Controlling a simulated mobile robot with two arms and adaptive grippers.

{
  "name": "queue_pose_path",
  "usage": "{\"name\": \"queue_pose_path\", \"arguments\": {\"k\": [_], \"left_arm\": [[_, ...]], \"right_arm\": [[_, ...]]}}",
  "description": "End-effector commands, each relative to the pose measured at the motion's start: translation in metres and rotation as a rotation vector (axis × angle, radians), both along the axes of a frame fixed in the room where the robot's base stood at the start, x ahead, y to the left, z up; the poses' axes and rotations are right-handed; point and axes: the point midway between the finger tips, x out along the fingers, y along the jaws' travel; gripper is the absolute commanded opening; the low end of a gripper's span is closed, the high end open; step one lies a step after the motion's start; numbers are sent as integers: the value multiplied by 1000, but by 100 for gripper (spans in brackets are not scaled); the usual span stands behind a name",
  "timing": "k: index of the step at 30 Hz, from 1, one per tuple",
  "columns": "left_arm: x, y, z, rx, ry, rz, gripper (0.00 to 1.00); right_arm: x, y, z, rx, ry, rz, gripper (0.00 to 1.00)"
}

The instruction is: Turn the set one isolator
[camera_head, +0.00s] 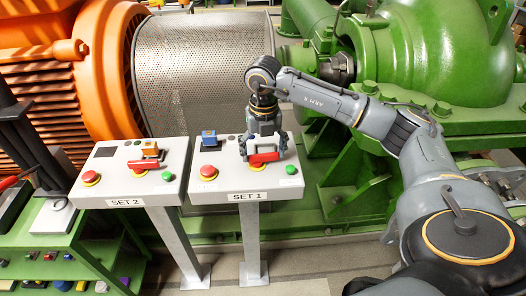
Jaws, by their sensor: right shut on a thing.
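The SET 1 panel (217,190) is a light grey sloped box on a post near the middle of the head view. Its isolator has a red handle (262,159) that lies roughly level across the panel. My right gripper (264,150) reaches down over it from above, with its fingers at either side of the handle, and is shut on it. A red button (208,172) is to the left of the handle and a green button (291,170) to the right. My left gripper is not in view.
The SET 2 panel (105,190) stands close on the left with its own red handle (145,164). An orange motor (100,60), a perforated guard (200,70) and green pump (430,50) stand behind. A green trolley (75,245) with small items is at left.

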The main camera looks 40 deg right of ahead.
Motion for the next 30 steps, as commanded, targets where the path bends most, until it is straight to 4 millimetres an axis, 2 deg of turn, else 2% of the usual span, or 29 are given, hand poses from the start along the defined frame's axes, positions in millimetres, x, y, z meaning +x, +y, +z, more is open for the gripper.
{"name": "queue_pose_path", "arguments": {"k": [9, 24, 25, 27, 30], "left_arm": [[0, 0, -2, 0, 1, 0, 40], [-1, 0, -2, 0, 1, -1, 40], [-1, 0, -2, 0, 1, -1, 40], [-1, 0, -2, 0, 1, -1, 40], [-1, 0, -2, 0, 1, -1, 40]], "right_arm": [[-2, 1, -1, 0, 2, -103, 48], [-2, 1, -1, 0, 2, -122, 48], [-2, 1, -1, 0, 2, -122, 84], [-2, 1, -1, 0, 2, -121, 98], [-2, 1, -1, 0, 2, -121, 100]]}}
